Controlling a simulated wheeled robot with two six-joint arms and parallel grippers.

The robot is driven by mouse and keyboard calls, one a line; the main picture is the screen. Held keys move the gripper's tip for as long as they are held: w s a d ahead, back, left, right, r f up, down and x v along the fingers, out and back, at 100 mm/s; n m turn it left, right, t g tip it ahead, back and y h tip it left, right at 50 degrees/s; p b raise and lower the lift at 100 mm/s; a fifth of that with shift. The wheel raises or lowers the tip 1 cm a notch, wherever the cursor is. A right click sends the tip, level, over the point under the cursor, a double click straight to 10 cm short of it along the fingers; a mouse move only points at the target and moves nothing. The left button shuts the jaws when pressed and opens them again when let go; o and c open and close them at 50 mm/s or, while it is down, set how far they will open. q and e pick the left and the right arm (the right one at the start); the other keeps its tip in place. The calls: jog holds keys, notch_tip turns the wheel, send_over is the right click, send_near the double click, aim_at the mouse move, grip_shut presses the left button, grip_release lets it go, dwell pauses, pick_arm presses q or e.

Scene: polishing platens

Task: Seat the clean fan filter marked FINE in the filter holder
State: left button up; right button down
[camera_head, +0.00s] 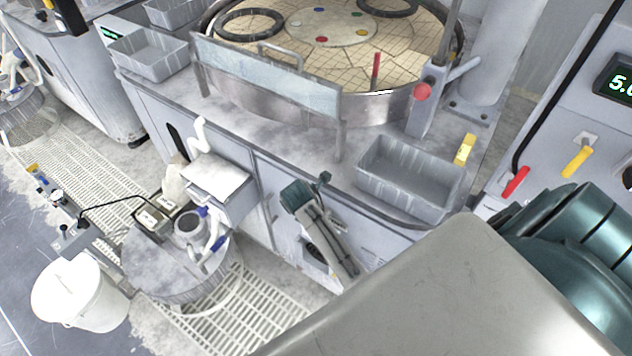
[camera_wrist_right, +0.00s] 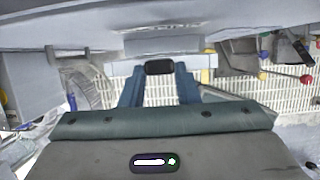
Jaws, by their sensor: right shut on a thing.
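My right gripper (camera_wrist_right: 159,72) shows in the right wrist view with two blue fingers pointing away from the camera. It is shut on a pale, flat, bar-like piece (camera_wrist_right: 118,67) with a dark oval at its middle. I cannot tell whether this is the fan filter, and no FINE marking is readable. I cannot identify the filter holder. My left gripper is not in view.
A round stool (camera_head: 165,262) with a jug stands on the floor grating beside a white bucket (camera_head: 78,294). A grey box (camera_head: 222,189) sits against the cabinet front. A grey bin (camera_head: 408,181) and the polishing platen (camera_head: 330,45) occupy the bench top.

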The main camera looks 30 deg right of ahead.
notch_tip(320, 180, down, 4)
jog(key=shift+r+b, duration=0.1)
jog(key=shift+b, duration=0.4)
dwell(0.5)
jog(key=shift+p, duration=0.65)
jog(key=shift+p, duration=0.3)
